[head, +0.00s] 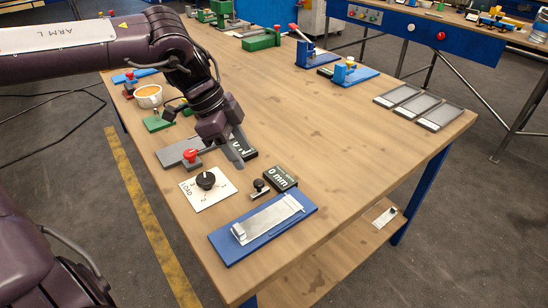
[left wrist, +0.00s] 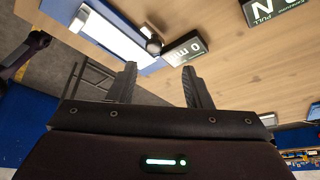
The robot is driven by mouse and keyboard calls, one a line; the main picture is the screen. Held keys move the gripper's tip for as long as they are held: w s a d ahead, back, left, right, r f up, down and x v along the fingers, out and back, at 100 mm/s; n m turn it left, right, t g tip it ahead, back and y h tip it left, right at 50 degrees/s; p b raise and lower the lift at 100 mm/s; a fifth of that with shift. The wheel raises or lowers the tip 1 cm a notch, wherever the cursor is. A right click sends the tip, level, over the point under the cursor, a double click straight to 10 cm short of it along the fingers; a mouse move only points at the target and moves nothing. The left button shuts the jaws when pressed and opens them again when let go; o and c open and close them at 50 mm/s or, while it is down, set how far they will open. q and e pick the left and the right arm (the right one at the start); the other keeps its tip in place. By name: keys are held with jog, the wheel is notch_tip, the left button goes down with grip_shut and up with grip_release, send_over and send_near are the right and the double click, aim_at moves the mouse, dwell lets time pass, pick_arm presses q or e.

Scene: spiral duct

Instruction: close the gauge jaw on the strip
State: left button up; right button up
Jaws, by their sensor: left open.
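A flat silver strip (head: 268,219) lies on a blue base plate (head: 222,249) near the table's front corner; an upright silver block stands at the strip's left end. Behind the plate is a small black-knobbed part (head: 260,187), next to a dark display (head: 281,178) reading "0 mm". I cannot tell which part is the gauge jaw. The left wrist view shows the strip (left wrist: 115,38), the black knob (left wrist: 153,46) and the display (left wrist: 187,48) beyond the fingers. My left gripper (head: 240,158) is open and empty, behind the display and apart from the plate. My right gripper is out of view.
A white LOAD dial card (head: 213,195) with a black knob lies left of the display. A grey slab (head: 176,152) with a red knob (head: 192,158) is beside my left gripper. Grey trays (head: 441,116) lie at the right edge. The table middle is clear.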

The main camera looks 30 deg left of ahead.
aim_at(257, 182)
pick_arm(q)
jog(key=f, duration=0.1)
jog(key=d+f, duration=0.2)
jog(key=f, duration=0.1)
jog(key=shift+s+f, duration=0.1)
jog(key=shift+s, duration=0.15)
jog(key=shift+x, duration=1.1)
jog(key=shift+w+d+f, duration=0.15)
jog(key=shift+w+f, duration=0.05)
jog(key=shift+f, duration=0.1)
jog(key=c, duration=0.8)
grip_shut()
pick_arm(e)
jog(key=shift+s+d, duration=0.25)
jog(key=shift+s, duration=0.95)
